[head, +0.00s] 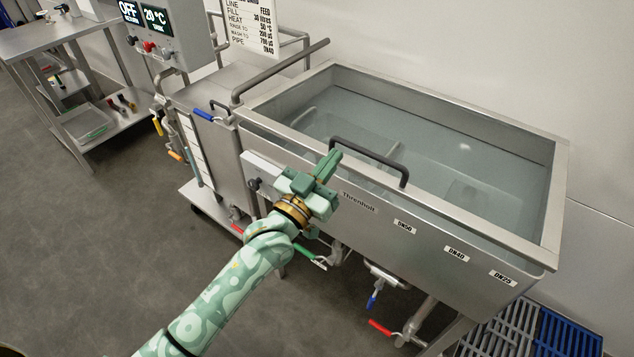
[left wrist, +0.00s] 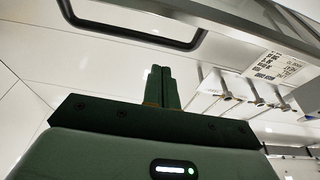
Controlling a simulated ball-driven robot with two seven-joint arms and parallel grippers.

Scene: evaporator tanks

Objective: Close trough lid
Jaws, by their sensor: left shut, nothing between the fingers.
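The steel trough (head: 450,235) stands at the right in the head view, and clear liquid or a see-through surface shows inside its rim. I cannot tell a separate lid panel from it. A dark bar handle (head: 368,158) stands up at the trough's front rim. A dark handle loop (left wrist: 130,35) also shows at the top of the left wrist view. My left gripper (head: 331,162) is shut and empty, with its fingertips close to the handle's left end. Its shut fingers (left wrist: 160,72) point toward the loop, apart from it in the wrist view. My right gripper is not in view.
A steel control unit (head: 215,140) with pipes and coloured valve handles stands left of the trough. A work table (head: 55,38) is at the far left. Drain valves (head: 375,290) hang under the trough, with blue and grey grates (head: 560,335) at lower right. The left floor is clear.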

